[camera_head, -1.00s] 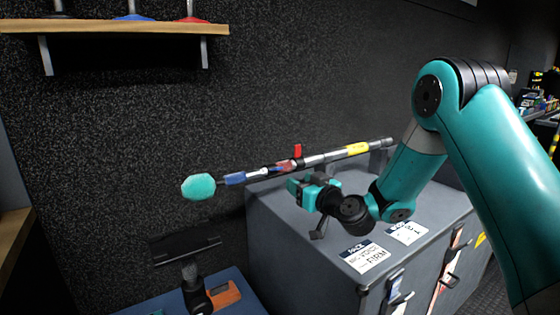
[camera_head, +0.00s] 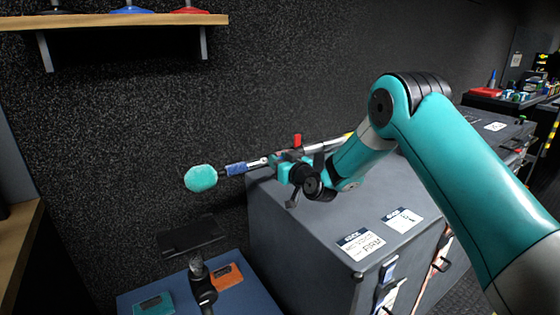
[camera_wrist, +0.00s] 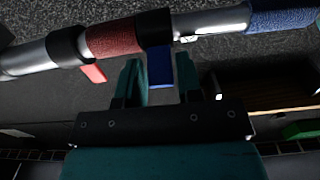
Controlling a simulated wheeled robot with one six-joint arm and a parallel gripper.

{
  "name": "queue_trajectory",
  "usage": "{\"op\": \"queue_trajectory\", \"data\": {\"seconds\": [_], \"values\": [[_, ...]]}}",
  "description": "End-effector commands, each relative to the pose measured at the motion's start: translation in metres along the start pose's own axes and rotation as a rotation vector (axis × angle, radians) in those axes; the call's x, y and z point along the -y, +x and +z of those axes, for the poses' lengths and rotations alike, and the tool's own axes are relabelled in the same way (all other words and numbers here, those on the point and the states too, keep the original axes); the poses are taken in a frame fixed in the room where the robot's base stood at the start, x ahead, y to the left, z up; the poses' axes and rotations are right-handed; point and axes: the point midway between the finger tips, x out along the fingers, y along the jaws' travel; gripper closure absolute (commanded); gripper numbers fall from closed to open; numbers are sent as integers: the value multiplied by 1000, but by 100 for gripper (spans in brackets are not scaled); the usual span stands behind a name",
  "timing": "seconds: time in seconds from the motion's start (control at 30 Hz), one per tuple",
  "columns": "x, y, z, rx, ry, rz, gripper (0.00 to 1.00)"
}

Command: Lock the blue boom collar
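The boom pole (camera_head: 320,147) runs level above a grey cabinet, with a fuzzy teal microphone cover (camera_head: 201,178) at its left end. In the wrist view a blue lever (camera_wrist: 160,67) hangs down from a black collar (camera_wrist: 155,29) on the pole. A red collar section (camera_wrist: 113,38) with a red lever (camera_wrist: 93,73) is to its left, and a blue sleeve (camera_wrist: 283,16) is at the right. My gripper (camera_wrist: 160,78) is open below the pole, its two teal fingers on either side of the blue lever. I cannot tell whether either finger touches it.
The grey cabinet (camera_head: 300,215) with paper labels stands under my arm. A blue surface (camera_head: 250,295) with a dark stand (camera_head: 198,265), an orange block (camera_head: 227,276) and a teal block (camera_head: 153,304) is at lower left. A wooden shelf (camera_head: 120,19) is on the dark wall.

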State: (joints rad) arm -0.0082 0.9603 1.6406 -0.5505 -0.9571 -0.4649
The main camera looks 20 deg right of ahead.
Motion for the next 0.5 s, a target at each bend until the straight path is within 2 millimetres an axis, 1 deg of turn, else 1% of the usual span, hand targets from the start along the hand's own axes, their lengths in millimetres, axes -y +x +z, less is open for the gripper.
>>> {"op": "queue_trajectory", "data": {"seconds": [0.03,0.07,0.1,0.13,0.37,0.5], "values": [[0,0,0,0,0,0,79],[0,0,0,0,0,0,86],[0,0,0,0,0,0,95],[0,0,0,0,0,0,98],[0,0,-3,12,-1,0,98],[0,1,-8,54,-1,0,98]]}}
